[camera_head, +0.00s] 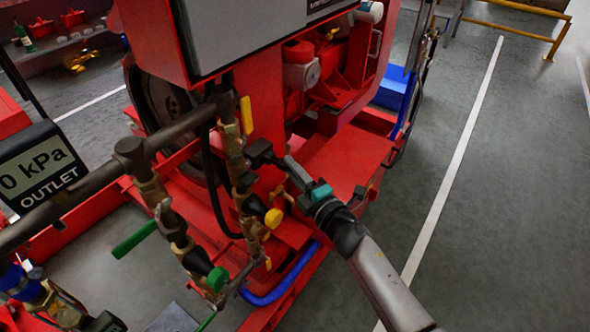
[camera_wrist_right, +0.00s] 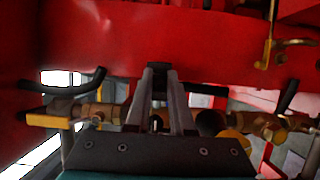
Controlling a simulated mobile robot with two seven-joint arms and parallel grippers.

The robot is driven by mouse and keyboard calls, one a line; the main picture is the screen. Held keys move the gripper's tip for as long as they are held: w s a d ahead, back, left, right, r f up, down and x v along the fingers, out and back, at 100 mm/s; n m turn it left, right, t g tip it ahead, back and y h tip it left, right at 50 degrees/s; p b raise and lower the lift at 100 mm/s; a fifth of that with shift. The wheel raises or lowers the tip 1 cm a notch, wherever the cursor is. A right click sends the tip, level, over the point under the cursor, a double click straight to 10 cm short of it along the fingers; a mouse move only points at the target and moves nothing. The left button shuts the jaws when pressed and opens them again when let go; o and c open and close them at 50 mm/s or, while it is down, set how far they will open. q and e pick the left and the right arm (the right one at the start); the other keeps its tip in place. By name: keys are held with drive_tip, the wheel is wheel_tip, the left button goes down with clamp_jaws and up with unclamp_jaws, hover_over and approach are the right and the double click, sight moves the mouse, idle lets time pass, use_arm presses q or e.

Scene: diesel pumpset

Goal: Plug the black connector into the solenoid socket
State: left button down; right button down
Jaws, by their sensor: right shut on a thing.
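My right gripper (camera_head: 280,163) reaches in from the lower right in the head view, up to the brass pipework. It is shut on the black connector (camera_head: 260,151), a small dark block at its fingertips. In the wrist view the connector (camera_wrist_right: 158,73) sits between the tips of the two grey fingers (camera_wrist_right: 159,88), with the red machine behind it. The connector is close to the upright brass valve line, but I cannot tell whether it touches it. I cannot make out the solenoid socket for certain; a black block (camera_head: 247,181) on that line lies just below the connector. My left gripper is not in view.
Brass valves with a yellow handle (camera_head: 246,115), a yellow cap (camera_head: 273,218) and green handles (camera_head: 134,240) crowd the space left of my right arm. A dark pipe (camera_head: 180,128) crosses there. The grey floor (camera_head: 490,220) at right is clear.

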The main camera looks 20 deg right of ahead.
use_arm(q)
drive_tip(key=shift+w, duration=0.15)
use_arm(e)
drive_tip(key=shift+w+a, duration=0.25)
drive_tip(key=shift+w, duration=0.05)
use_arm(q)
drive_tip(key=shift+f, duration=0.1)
use_arm(e)
drive_tip(key=shift+w+a, duration=0.4)
drive_tip(key=shift+w, duration=0.05)
drive_tip(key=c, duration=0.7)
unclamp_jaws()
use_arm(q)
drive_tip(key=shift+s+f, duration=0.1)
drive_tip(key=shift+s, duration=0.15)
use_arm(e)
drive_tip(key=shift+s+d, duration=0.15)
drive_tip(key=shift+s, duration=0.2)
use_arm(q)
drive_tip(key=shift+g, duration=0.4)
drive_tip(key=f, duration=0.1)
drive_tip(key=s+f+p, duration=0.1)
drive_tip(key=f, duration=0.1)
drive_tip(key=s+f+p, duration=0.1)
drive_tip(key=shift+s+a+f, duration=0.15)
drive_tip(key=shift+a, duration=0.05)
use_arm(e)
drive_tip(key=v, duration=1.4)
drive_tip(key=shift+s, duration=0.25)
